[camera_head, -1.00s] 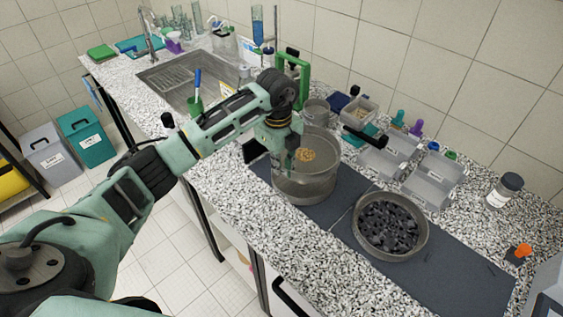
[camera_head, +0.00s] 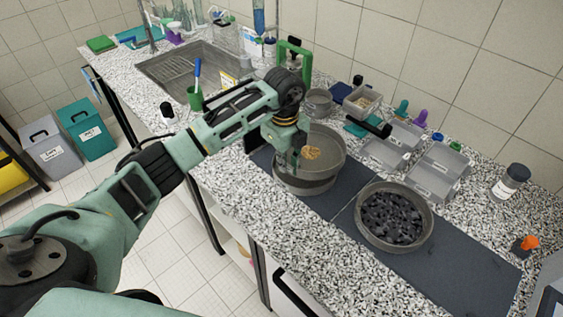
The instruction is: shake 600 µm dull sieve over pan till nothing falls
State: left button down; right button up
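A dull grey round sieve (camera_head: 333,153) sits at the mid-right of the counter, with a small patch of tan grains (camera_head: 312,153) on its floor. A round grey pan (camera_head: 318,187) shows under it. I cannot tell whether they touch all round. No size label is readable. My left gripper (camera_head: 299,157) points down at the sieve's left rim and appears shut on its wall; the fingertips are partly hidden. My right gripper is out of view.
A second round vessel (camera_head: 366,230) full of dark lumps stands to the right on the dark mat (camera_head: 440,262). Clear trays (camera_head: 440,172), a small metal cup (camera_head: 319,104) and a green frame (camera_head: 306,66) are behind. A white jar (camera_head: 508,186) is at the far right.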

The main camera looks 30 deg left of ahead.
pick_arm(q)
jog(key=shift+s+a+r, duration=0.1)
jog(key=shift+s+a, duration=0.15)
jog(key=shift+a, duration=0.35)
jog(key=shift+s+a, duration=0.25)
jog(key=shift+a, duration=0.35)
dwell(0.3)
jog(key=shift+d, duration=0.1)
dwell(1.0)
dwell(1.1)
dwell(1.0)
